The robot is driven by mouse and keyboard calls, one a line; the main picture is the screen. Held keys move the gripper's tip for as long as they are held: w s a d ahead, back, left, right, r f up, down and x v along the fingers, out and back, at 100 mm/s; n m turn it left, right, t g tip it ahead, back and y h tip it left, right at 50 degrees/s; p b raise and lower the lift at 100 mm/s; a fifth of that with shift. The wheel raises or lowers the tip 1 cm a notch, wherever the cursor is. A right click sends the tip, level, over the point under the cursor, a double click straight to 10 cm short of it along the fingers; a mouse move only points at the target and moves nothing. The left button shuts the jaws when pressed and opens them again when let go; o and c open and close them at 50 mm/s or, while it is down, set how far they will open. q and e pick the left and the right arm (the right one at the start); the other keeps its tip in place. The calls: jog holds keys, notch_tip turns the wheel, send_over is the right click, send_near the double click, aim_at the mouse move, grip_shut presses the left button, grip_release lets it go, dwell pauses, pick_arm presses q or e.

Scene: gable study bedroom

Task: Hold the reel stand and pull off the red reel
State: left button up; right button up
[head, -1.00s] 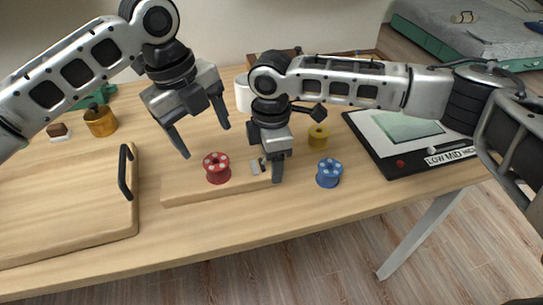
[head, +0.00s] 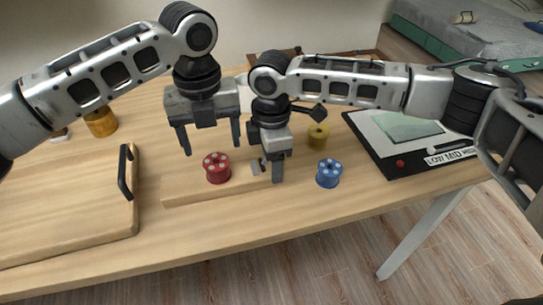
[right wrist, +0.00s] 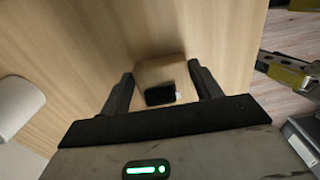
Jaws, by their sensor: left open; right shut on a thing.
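The reel stand is a long light-wood base (head: 200,192) lying on the desk. The red reel (head: 217,168) sits upright near its middle. My right gripper (head: 268,166) is shut on the stand's right end; in the right wrist view the wooden end (right wrist: 160,70) lies between its fingers, with a small black part on it. My left gripper (head: 211,146) is open and empty, pointing down just above and behind the red reel, its fingers spread to either side and apart from it. Part of the stand is hidden by my right gripper.
A blue reel (head: 328,173) and a yellow reel (head: 318,136) stand on the desk to the right. A wooden tray with a black handle (head: 126,172) lies left of the stand. A black-framed board (head: 413,142) is at the right. The desk's front strip is clear.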

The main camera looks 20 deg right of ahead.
aim_at(216, 164)
pick_arm(q)
jog(key=shift+f, duration=3.5)
jog(key=c, duration=1.3)
jog(key=shift+r, duration=3.05)
jog(key=shift+r, duration=0.1)
jog(key=shift+r, duration=2.15)
pick_arm(e)
jog(key=o, duration=1.3)
